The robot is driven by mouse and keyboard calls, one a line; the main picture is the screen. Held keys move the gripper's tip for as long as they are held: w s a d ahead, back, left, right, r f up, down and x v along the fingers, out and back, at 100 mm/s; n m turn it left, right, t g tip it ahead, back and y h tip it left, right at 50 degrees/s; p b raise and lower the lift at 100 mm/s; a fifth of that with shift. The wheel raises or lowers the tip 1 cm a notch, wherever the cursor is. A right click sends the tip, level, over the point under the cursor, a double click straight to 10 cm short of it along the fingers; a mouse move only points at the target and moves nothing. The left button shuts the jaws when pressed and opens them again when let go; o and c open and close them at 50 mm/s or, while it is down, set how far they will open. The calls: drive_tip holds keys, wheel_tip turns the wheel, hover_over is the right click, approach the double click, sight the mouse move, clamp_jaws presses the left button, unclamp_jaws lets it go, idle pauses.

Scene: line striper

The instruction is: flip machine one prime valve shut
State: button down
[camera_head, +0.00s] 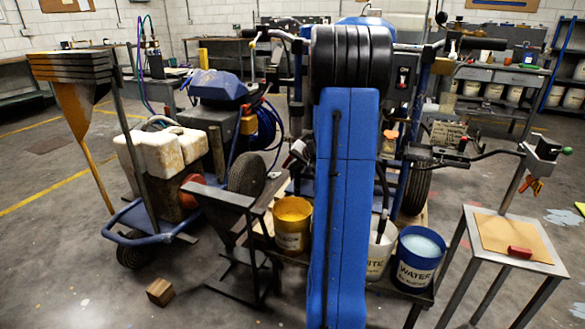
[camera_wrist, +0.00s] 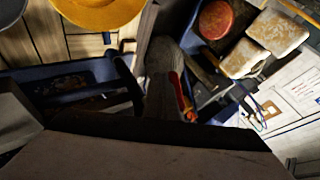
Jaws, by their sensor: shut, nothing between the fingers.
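Two blue-framed line striping machines stand ahead in the head view. The left machine (camera_head: 210,90) has a blue hose and pale stained jugs (camera_head: 165,150). The other machine (camera_head: 420,75) is mostly behind my blue arm, with its handlebar (camera_head: 480,43) showing at right. I cannot make out a prime valve or which way its lever points, nor which machine is machine one. My gripper is hidden behind my arm in the head view. The wrist view shows the jugs (camera_wrist: 278,32), a red round part (camera_wrist: 219,19) and a dark tyre-like shape (camera_wrist: 165,75), but no clear fingertips.
A yellow bucket (camera_head: 292,222) and a blue WATER bucket (camera_head: 418,262) stand low by my arm. A small table (camera_head: 500,225) holds a red block (camera_head: 520,252) at right. A wooden block (camera_head: 160,292) lies on the floor. A pale slab (camera_wrist: 150,157) fills the wrist view's bottom.

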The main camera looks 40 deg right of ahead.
sight(285, 163)
drive_tip(key=shift+w+a+m+t+y, duration=0.1)
drive_tip(key=shift+w+m+t+y, duration=0.1)
drive_tip(key=shift+t, duration=0.55)
drive_tip(key=shift+w+a+m+t+y, duration=0.1)
drive_tip(key=shift+w+m+t+y, duration=0.1)
drive_tip(key=shift+t, duration=0.55)
drive_tip(key=shift+w+a+r+t, duration=0.2)
drive_tip(key=shift+w+r+t, duration=0.05)
drive_tip(key=shift+w+t, duration=0.25)
drive_tip(key=shift+w+a+r+t, duration=0.2)
drive_tip(key=shift+w+t, duration=0.2)
drive_tip(key=shift+w, duration=0.15)
drive_tip(key=shift+w+a+r, duration=0.1)
drive_tip(key=shift+w+r, duration=0.05)
drive_tip(key=shift+w+a+r, duration=0.2)
drive_tip(key=shift+w+r, duration=0.35)
drive_tip(key=shift+r, duration=0.05)
idle(0.7)
drive_tip(key=v, duration=1.7)
drive_tip(key=shift+s+d, duration=0.2)
